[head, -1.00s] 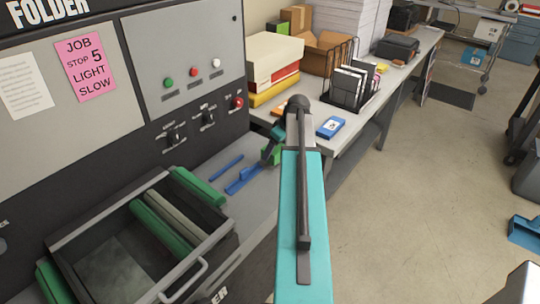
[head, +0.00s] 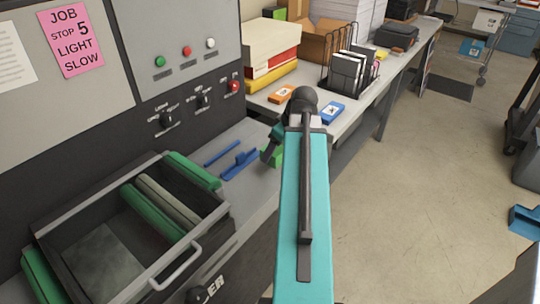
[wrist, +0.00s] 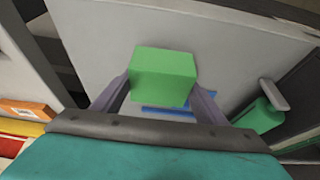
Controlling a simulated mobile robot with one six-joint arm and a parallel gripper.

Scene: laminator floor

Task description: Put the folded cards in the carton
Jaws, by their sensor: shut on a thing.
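My gripper (wrist: 160,92) is shut on a plain green block (wrist: 163,72) in the wrist view, with one finger on each side of it. In the head view the block (head: 277,156) shows partly behind my arm, over the grey machine ledge. I cannot tell whether this block is the folded cards. An open brown carton (head: 317,36) stands on the long bench at the back, beyond my gripper. A black wire rack (head: 350,82) beside the carton holds upright dark and white pieces.
An orange packet (head: 281,94) and a blue packet (head: 332,112) lie on the bench. Stacked boxes (head: 272,48) stand left of the carton. Blue tools (head: 238,164) lie on the ledge by the folder's roller tray (head: 133,255).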

